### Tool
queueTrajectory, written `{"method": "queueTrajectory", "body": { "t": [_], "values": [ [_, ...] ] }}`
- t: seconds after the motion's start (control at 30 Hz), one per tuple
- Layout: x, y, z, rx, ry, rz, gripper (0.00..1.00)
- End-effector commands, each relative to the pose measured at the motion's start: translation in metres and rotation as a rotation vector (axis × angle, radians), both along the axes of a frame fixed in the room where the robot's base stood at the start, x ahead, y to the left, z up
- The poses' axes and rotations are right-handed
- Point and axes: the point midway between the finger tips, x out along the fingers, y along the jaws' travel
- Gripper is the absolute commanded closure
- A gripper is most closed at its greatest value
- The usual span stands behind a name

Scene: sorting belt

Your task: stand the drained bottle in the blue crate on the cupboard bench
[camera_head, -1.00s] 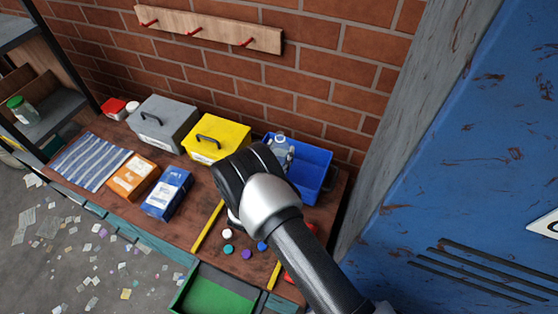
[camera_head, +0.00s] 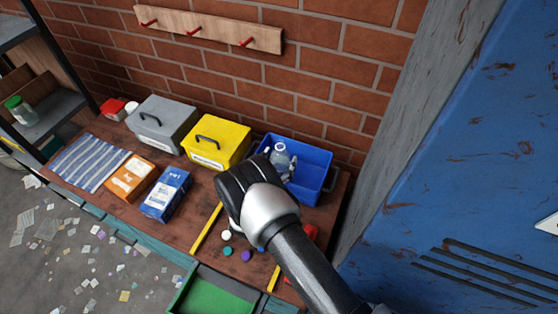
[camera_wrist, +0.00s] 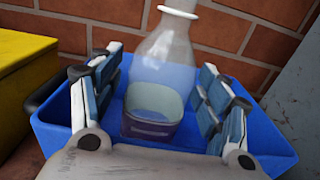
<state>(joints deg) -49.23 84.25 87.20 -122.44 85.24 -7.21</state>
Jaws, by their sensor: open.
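The clear bottle (camera_head: 281,160) stands upright in the blue crate (camera_head: 318,172) at the back right of the bench. In the wrist view the bottle (camera_wrist: 165,65) has a pale neck and a dark band low down, and the blue crate (camera_wrist: 262,146) surrounds it. My gripper (camera_head: 280,164) reaches into the crate from the front. In the wrist view my gripper (camera_wrist: 161,68) is open, with one finger on each side of the bottle and a visible gap to both.
A yellow box (camera_head: 218,145) stands just left of the crate, with a grey box (camera_head: 160,128) beyond it. The brick wall (camera_head: 330,85) is close behind. An orange carton (camera_head: 132,178), a blue carton (camera_head: 167,195) and loose caps lie towards the front. A blue locker (camera_head: 470,150) is at right.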

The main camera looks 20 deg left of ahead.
Motion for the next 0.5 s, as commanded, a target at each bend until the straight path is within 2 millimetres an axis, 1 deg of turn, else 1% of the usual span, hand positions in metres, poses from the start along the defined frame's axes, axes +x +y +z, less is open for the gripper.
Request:
{"method": "queueTrajectory", "body": {
  "t": [0.27,0.37,0.47,0.5],
  "values": [
    [0.000,0.000,0.001,0.000,0.000,0.000,0.29],
    [-0.001,0.000,0.006,0.000,0.000,0.000,0.29],
    [-0.017,0.004,0.003,-0.002,0.002,0.004,0.29],
    [-0.025,0.005,0.003,-0.003,0.002,0.005,0.29]
  ]
}}
